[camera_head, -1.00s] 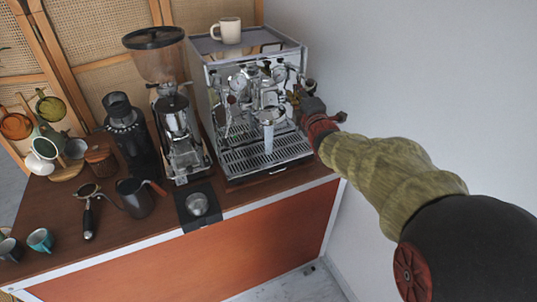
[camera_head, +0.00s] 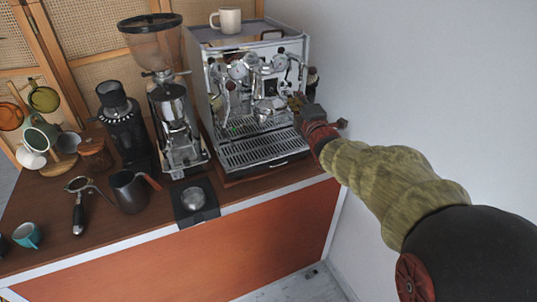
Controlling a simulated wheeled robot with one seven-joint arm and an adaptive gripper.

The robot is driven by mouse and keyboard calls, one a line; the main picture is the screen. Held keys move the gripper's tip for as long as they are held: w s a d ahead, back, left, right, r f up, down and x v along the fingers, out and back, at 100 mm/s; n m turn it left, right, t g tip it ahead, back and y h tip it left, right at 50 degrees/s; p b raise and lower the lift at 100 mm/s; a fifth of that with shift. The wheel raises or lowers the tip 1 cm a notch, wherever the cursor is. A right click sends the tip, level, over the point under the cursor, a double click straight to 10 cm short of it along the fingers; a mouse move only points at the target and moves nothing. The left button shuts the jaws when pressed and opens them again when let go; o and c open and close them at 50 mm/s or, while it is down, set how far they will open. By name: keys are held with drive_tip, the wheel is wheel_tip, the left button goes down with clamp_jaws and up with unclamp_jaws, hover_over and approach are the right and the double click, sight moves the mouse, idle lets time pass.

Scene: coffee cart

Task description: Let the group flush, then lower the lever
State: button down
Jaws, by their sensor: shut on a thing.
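The espresso machine (camera_head: 246,45) stands at the back right of the cart, with its chrome group (camera_head: 268,108) at the front centre. No water shows falling from the group onto the drip tray (camera_head: 262,150). My gripper (camera_head: 297,104) is at the right of the group, in front of the machine's right side. It is shut on what appears to be the group's lever, which is small and mostly hidden by the fingers. I cannot make out the lever's exact angle.
A grinder (camera_head: 172,105), a black grinder (camera_head: 120,125), a dark pitcher (camera_head: 130,190) and a portafilter (camera_head: 78,205) stand left of the machine. A cream mug (camera_head: 228,20) sits on top of it. A white wall is close on the right.

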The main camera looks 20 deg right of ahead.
wheel_tip(320, 180, down, 2)
drive_tip(key=shift+f+b, duration=0.2)
drive_tip(key=shift+b, duration=0.3)
drive_tip(key=shift+s+r, duration=0.1)
drive_tip(key=shift+r, duration=0.1)
drive_tip(key=s+a, duration=0.1)
drive_tip(key=s, duration=0.7)
drive_tip(key=shift+a+r, duration=0.2)
drive_tip(key=shift+r, duration=0.05)
drive_tip(key=shift+s, duration=0.1)
